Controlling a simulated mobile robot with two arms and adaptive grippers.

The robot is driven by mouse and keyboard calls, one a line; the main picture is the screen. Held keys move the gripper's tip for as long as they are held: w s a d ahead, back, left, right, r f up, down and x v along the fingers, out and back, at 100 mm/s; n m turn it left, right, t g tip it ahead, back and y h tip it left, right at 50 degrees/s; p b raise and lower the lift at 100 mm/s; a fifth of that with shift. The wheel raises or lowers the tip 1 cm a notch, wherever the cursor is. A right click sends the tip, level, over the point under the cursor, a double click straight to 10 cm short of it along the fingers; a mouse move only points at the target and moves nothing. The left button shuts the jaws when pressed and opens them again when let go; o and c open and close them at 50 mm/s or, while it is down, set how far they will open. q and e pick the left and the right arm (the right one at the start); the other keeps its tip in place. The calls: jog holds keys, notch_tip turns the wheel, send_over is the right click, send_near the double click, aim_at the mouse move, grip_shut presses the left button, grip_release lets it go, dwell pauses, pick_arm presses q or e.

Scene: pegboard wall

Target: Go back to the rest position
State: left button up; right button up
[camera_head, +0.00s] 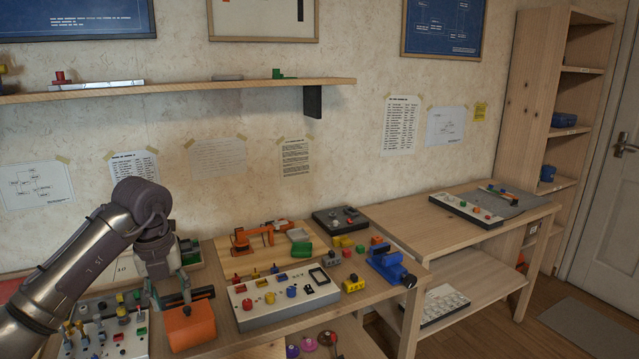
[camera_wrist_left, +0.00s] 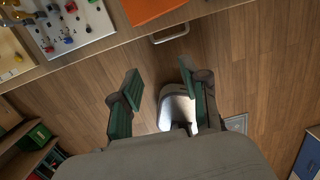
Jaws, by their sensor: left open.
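An orange box-like object (camera_head: 190,326) shows just below the gripper in the head view. It also shows at the top of the left wrist view (camera_wrist_left: 148,8), beyond the fingers and apart from them. My right gripper is in neither view.
The bench carries a switch panel (camera_head: 285,298), a blue vise (camera_head: 388,262), an orange toy arm (camera_head: 258,236) and several small coloured parts. A lower side table (camera_head: 410,208) stands to the right. A wall shelf (camera_head: 180,92) runs above.

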pick_arm(q)
jog(key=d+f+n+h+p, duration=0.2)
jog(key=d+f+h, duration=1.1)
jog(key=d+f, duration=0.45)
jog(key=a+f+n+t+y+p, duration=0.2)
jog(key=a+f+n+t, duration=0.1)
jog(key=f+n+t, duration=0.9)
jog(key=s+a+f+n+g+y+p, duration=0.15)
jog(key=s+a+f+n+y, duration=0.3)
jog(key=s+f, duration=0.65)
jog(key=s+a+f+n+g+y+b, duration=0.1)
jog(key=s+a+f+n+g+y, duration=0.4)
jog(key=s+f, duration=0.65)
jog(key=s+f+n+g, duration=0.2)
jog(key=s+f, duration=0.3)
jog(key=s, duration=0.9)
jog(key=s+f+n+g+y+p, duration=0.1)
jog(key=s+f+n+g, duration=0.2)
jog(key=s, duration=1.2)
notch_tip(320, 180, down, 2)
jog(key=shift+a+f+g, duration=0.15)
jog(key=shift+a+g, duration=0.05)
jog(key=shift+g, duration=0.35)
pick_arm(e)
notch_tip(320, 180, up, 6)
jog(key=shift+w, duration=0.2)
